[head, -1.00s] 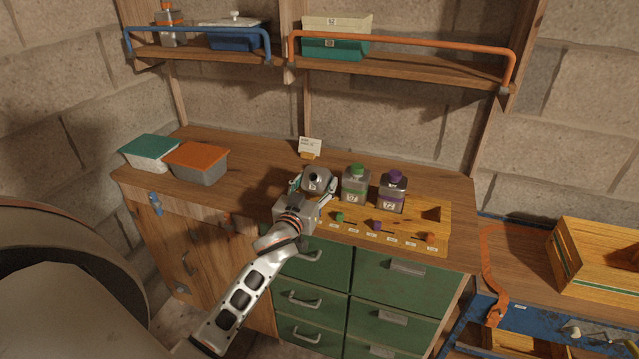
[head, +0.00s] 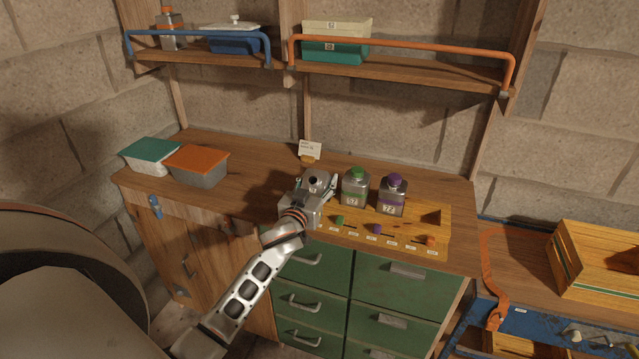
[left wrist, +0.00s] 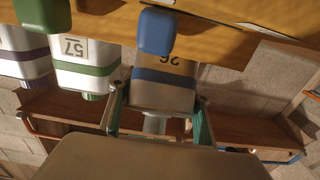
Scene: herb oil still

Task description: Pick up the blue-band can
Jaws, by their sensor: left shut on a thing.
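The blue-band can (left wrist: 163,88) is a pale metal can with a blue band and a number label, upside down in the left wrist view. In the head view its grey top with a dark open neck (head: 316,181) shows; the gripper hides most of its body. My left gripper (left wrist: 160,110) is shut on the can, with one finger on each side. It also shows in the head view (head: 319,188), at the left end of the yellow board. I cannot tell whether the can is clear of the board. My right gripper is not in view.
A green-band can (head: 355,187) stands close on the right, with a purple-band can (head: 392,196) beyond it. The yellow board (head: 405,225) holds small coloured stoppers. Two lidded boxes (head: 205,172) stand at the left. A small sign (head: 309,150) stands behind. Shelves hang above.

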